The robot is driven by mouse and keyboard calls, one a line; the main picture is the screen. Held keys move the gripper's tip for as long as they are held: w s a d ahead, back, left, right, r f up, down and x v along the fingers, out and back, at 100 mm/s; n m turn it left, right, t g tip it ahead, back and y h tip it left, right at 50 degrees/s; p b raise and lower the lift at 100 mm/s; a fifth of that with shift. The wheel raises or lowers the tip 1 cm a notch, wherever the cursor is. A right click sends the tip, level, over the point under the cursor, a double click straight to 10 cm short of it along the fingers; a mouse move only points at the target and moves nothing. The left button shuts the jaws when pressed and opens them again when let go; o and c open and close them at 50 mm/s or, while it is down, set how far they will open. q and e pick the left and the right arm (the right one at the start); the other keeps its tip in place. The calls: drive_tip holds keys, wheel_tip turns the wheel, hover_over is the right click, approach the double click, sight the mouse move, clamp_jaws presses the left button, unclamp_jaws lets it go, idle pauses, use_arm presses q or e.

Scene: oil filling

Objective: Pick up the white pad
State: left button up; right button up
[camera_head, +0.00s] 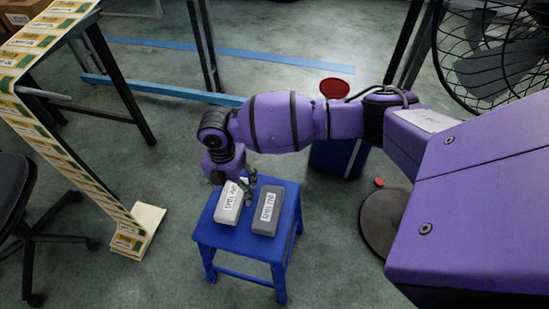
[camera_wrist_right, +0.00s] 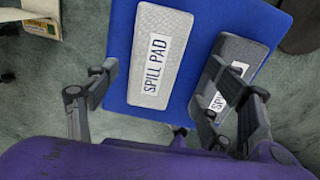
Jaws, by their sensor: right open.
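The white pad (camera_head: 228,207) is a pale block with a printed label, lying on the left part of the blue stool's top. In the right wrist view the white pad (camera_wrist_right: 162,35) reads "SPILL PAD". My right gripper (camera_head: 245,186) points down over the stool at the far end of the pads. In the right wrist view my right gripper (camera_wrist_right: 162,72) is open and empty, its fingers on either side of the white pad, apart from it in the picture. Its right finger overlaps the grey pad. I cannot tell the exact height above the pad. My left gripper is not in view.
A dark grey labelled pad (camera_head: 268,208) lies on the blue stool (camera_head: 244,246) just right of the white pad, with a narrow gap. A blue bin (camera_head: 338,158) and red funnel (camera_head: 334,88) stand behind. A caged fan (camera_head: 490,45) is at top right, a black chair (camera_head: 20,195) at left.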

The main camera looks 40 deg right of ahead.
sight(231, 196)
drive_tip(key=f, duration=0.2)
drive_tip(key=a+f+b, duration=0.1)
drive_tip(key=f, duration=0.1)
drive_tip(key=shift+w+f+b, duration=0.15)
drive_tip(key=shift+f+b, duration=0.05)
drive_tip(key=shift+b, duration=0.1)
drive_tip(key=shift+d+f, duration=0.1)
drive_tip(key=shift+f, duration=0.25)
drive_tip(key=shift+c, duration=0.5)
drive_tip(key=c, duration=1.2)
